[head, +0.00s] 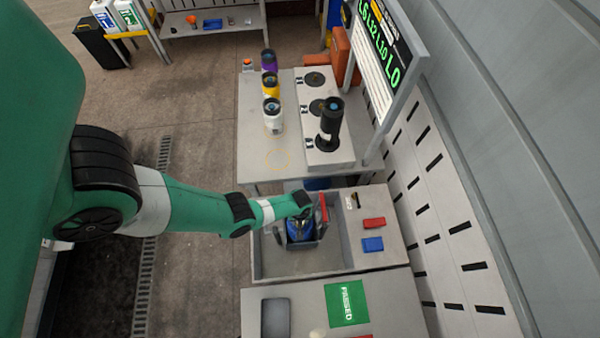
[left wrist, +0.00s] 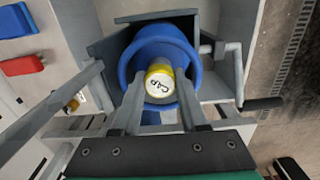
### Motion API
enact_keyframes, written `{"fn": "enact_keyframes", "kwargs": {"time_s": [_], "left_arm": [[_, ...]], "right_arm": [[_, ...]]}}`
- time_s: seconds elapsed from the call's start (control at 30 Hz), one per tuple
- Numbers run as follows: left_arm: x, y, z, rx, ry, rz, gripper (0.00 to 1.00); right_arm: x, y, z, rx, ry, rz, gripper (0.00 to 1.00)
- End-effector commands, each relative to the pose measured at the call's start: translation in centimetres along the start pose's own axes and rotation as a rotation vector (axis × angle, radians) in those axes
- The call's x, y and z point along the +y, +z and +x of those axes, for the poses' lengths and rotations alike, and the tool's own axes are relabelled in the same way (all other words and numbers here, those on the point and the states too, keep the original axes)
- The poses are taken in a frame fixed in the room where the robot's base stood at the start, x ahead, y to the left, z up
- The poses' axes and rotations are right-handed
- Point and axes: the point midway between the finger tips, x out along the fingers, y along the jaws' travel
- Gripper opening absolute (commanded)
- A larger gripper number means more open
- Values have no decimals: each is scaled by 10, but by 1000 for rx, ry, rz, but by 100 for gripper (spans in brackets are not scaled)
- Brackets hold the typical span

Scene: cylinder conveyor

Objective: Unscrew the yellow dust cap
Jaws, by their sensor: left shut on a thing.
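The yellow dust cap (left wrist: 160,83), its pale end lettered "Cap", sits at the middle of a blue cylinder (left wrist: 150,45) in the left wrist view. The blue cylinder sits in a grey vise (left wrist: 103,48) with a crank handle (left wrist: 262,103) at the right. In the head view the blue cylinder (head: 299,232) is partly covered by my left arm. My left gripper (left wrist: 160,97) has one finger on each side of the cap and is shut on it; the exact contact is hard to see. It also shows small in the head view (head: 308,212). My right gripper is not in view.
A red block (head: 374,223) and a blue block (head: 373,244) lie right of the vise. A green "PASSED" mat (head: 347,303) lies on the nearer bench. White (head: 272,118), yellow (head: 270,87) and purple (head: 268,62) cylinders and a black cylinder (head: 331,120) stand farther back.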

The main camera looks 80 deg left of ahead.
Motion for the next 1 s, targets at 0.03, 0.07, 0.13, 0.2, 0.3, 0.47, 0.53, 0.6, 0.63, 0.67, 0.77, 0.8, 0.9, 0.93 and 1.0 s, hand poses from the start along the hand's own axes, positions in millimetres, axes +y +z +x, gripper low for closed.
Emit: {"fn": "enact_keyframes", "kwargs": {"time_s": [0.03,0.07,0.13,0.2,0.3,0.47,0.53,0.6,0.63,0.67,0.77,0.8,0.9,0.93,1.0], "left_arm": [[0,0,0,0,0,-85,0],[0,0,0,0,0,-137,0],[0,0,0,0,0,-230,0],[0,0,0,0,0,-279,0],[0,0,0,0,0,-289,0],[0,0,0,0,0,-291,0],[0,0,0,0,0,-335,0],[0,0,0,0,0,-438,0],[0,0,0,0,0,-495,0],[0,0,0,0,0,-553,0],[0,0,-1,0,0,-720,0],[0,0,-1,0,0,-764,0],[0,0,-1,0,0,-811,0],[0,0,-1,0,0,-813,0],[0,0,-1,0,0,-811,0]], "right_arm": [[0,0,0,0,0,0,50],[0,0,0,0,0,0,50],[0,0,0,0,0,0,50],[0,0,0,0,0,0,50],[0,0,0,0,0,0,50],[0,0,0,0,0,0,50],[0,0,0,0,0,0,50],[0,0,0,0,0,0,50],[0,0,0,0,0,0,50],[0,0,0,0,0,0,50],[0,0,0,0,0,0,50],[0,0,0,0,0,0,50],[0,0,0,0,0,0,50],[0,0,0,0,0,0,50],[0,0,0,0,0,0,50]]}}
